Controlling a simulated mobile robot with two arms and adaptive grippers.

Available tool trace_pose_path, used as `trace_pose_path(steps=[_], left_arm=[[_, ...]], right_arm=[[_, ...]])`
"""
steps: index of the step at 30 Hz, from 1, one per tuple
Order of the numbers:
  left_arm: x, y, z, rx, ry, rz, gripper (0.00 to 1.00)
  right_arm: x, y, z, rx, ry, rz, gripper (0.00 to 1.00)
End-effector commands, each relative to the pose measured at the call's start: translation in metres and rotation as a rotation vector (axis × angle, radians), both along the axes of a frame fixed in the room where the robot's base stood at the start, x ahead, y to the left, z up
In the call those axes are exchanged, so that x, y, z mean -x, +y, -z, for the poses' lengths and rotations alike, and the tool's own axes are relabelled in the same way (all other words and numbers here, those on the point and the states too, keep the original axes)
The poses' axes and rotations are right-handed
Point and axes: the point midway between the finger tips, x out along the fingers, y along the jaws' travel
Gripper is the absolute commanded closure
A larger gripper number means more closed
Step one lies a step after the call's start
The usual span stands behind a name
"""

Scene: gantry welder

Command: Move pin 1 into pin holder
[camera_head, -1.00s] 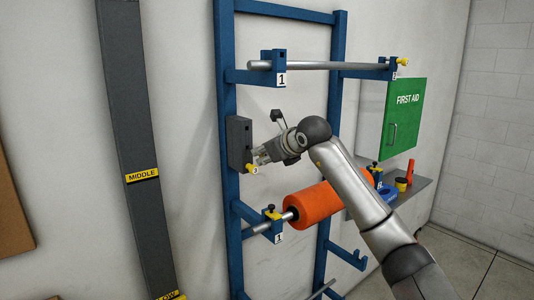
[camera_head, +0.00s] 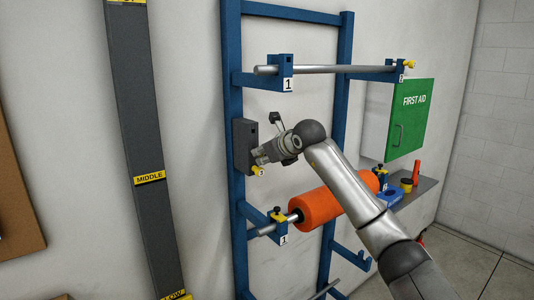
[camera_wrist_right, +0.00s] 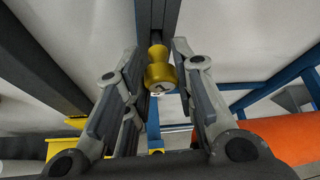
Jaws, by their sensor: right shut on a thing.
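My right gripper (camera_head: 259,156) is at the face of the dark grey pin holder (camera_head: 241,128) on the blue rack's left post. The right wrist view shows a yellow pin knob (camera_wrist_right: 158,72) between its fingers, which are shut on it. The dark holder (camera_wrist_right: 158,18) is just beyond. The pin's tip is hidden, so I cannot tell how deep it sits. In the head view, a numbered yellow knob (camera_head: 258,171) shows at the holder's lower end, just below the fingertips. My left gripper is out of view.
An orange roller (camera_head: 330,204) on a bar hangs below my right arm, with a yellow pin (camera_head: 280,214) at its left bracket. A bare bar (camera_head: 330,69) crosses above. A grey shelf (camera_head: 420,190) and green first aid box (camera_head: 408,120) are at right.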

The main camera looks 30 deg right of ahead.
Motion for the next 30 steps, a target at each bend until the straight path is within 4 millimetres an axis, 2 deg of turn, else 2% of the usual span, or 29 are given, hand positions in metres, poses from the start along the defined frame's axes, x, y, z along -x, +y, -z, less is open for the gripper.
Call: trace_pose_path(steps=[22, 23, 28, 30], left_arm=[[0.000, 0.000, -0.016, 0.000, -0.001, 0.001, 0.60], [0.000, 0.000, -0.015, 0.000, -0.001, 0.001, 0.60], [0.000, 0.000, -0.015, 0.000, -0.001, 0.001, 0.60], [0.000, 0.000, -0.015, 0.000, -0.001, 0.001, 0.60]], right_arm=[[-0.023, 0.002, -0.002, -0.001, -0.001, 0.000, 1.00], [-0.023, 0.001, -0.001, 0.000, 0.000, 0.001, 0.74], [-0.022, 0.001, 0.000, 0.000, 0.000, 0.001, 0.52], [-0.022, 0.001, 0.000, 0.000, 0.000, 0.001, 0.50]])
